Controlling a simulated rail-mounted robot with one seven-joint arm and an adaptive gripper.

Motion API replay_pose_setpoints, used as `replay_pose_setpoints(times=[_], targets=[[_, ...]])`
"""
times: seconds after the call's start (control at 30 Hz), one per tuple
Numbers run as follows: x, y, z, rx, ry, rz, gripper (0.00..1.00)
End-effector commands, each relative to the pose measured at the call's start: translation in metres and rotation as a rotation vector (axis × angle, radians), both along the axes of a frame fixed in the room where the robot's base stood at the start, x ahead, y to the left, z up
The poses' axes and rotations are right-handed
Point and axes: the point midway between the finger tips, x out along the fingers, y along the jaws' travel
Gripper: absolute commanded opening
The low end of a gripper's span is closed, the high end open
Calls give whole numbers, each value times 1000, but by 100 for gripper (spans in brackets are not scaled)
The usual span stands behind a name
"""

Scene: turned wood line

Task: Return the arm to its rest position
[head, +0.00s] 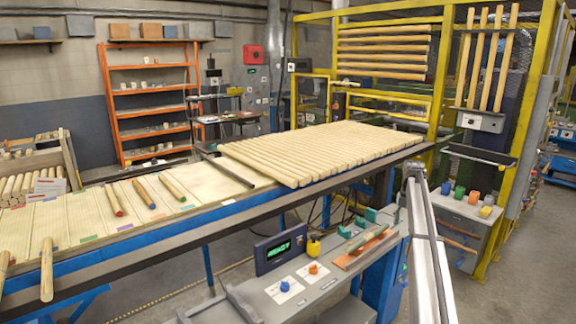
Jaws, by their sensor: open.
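My gripper does not show in the head view, and I cannot make out its fingers anywhere. A long silver-grey beam (427,250) rises from the bottom edge right of centre to beside the table's right end; I cannot tell whether it is part of my arm.
A long blue-edged table (250,200) crosses the view, with a row of pale turned rods (315,150) and several colour-tipped dowels (143,193). In front stands a grey bench (325,292) with a display box (281,249) and a dowel on a red-brown block (366,247). Yellow fencing (445,70) stands behind.

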Motion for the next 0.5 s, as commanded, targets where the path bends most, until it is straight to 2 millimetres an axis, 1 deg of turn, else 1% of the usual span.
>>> replay_pose_setpoints(times=[0.33, 0.5], targets=[[5, -2, 0, -9, -27, -303, 55], [0, 0, -2, -11, -59, -512, 55]])
